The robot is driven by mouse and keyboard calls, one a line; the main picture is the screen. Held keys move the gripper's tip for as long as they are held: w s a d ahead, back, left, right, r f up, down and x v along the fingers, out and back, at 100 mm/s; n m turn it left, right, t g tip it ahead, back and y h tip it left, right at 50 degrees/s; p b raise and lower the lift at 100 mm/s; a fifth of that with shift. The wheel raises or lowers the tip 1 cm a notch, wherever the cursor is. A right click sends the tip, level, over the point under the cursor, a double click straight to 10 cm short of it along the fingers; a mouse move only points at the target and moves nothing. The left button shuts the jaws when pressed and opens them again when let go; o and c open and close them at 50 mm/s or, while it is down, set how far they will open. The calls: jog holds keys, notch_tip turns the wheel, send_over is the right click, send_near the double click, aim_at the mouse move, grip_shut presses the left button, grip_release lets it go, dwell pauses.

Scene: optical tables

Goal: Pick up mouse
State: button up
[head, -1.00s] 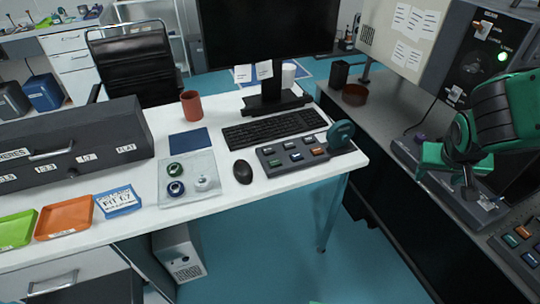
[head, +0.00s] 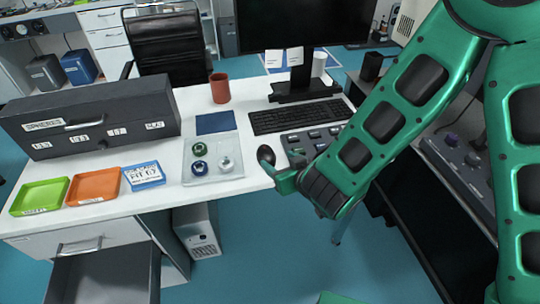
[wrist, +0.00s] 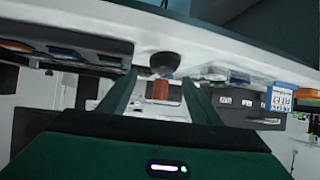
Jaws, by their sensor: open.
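The black mouse (head: 266,155) lies on the white desk near its front edge, left of the grey button panel. In the wrist view, which looks upside down, the mouse (wrist: 165,61) shows as a dark rounded shape just beyond and between the fingers. My gripper (head: 284,179) is at the desk's front edge, close to the mouse on its near side and partly hidden by my green arm. In the wrist view my gripper (wrist: 160,80) has its two green fingers spread apart, with nothing held between them.
The button panel (head: 318,138) is close on the right, and the keyboard (head: 297,116) lies behind. A clear tray (head: 212,172) with several small round items is left of the mouse. A red mug (head: 220,88) stands farther back. An open drawer (head: 105,275) juts out at front left.

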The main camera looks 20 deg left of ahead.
aim_at(269, 154)
jog(key=shift+x, duration=3.9)
jog(key=shift+a+r, duration=0.1)
jog(key=shift+a, duration=0.05)
jog(key=shift+c, duration=0.4)
jog(key=c, duration=0.8)
jog(key=shift+r, duration=0.1)
jog(key=shift+c, duration=0.3)
